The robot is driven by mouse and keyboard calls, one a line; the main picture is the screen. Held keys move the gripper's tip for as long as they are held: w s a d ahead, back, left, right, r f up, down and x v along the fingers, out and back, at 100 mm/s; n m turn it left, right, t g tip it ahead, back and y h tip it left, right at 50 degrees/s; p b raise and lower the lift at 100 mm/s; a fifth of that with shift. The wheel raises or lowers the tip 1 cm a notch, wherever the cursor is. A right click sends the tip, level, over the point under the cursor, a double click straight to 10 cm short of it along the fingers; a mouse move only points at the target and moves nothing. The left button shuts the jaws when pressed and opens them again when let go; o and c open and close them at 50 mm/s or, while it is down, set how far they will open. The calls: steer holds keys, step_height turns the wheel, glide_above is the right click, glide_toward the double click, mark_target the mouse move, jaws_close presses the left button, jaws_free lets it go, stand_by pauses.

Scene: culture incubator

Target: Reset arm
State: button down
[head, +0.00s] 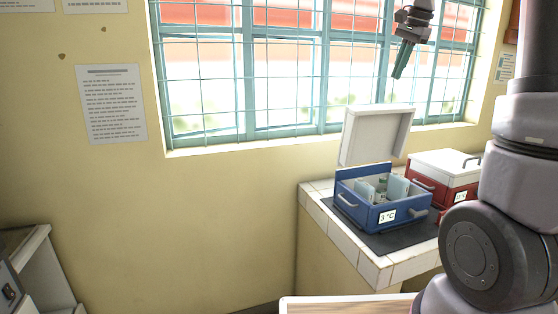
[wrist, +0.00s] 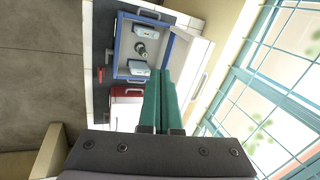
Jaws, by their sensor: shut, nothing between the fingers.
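My gripper (head: 403,60) is raised in front of the window, above the boxes, with its green fingers pointing down. It also shows in the wrist view (wrist: 162,75), where the fingers lie close together, shut and empty. Below it a blue box (head: 362,212) stands with its white lid (head: 376,135) tipped up and open. The blue box shows in the wrist view (wrist: 119,48) with light-blue packs and a small dark round item inside. My gripper touches nothing.
A red box (head: 428,186) with a closed white lid stands right of the blue box on a white-tiled counter (head: 374,270). The barred window (head: 290,70) is behind. A wooden surface (head: 340,305) is at the lower front.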

steer(key=s+a+f+n+t, duration=0.1)
steer(key=s+a+f+n, duration=0.1)
steer(key=s, duration=0.6)
steer(key=s+a+f+n+t, duration=0.1)
steer(key=s+a+f+n, duration=0.1)
steer(key=s, duration=0.7)
steer(key=s+a+f+n+t, duration=0.1)
steer(key=s+a+n, duration=0.3)
steer(key=s, duration=0.5)
steer(key=shift+a+f+t, duration=0.4)
steer(key=shift+a+f, duration=0.05)
steer(key=shift+f, duration=0.1)
steer(key=shift+s, duration=0.1)
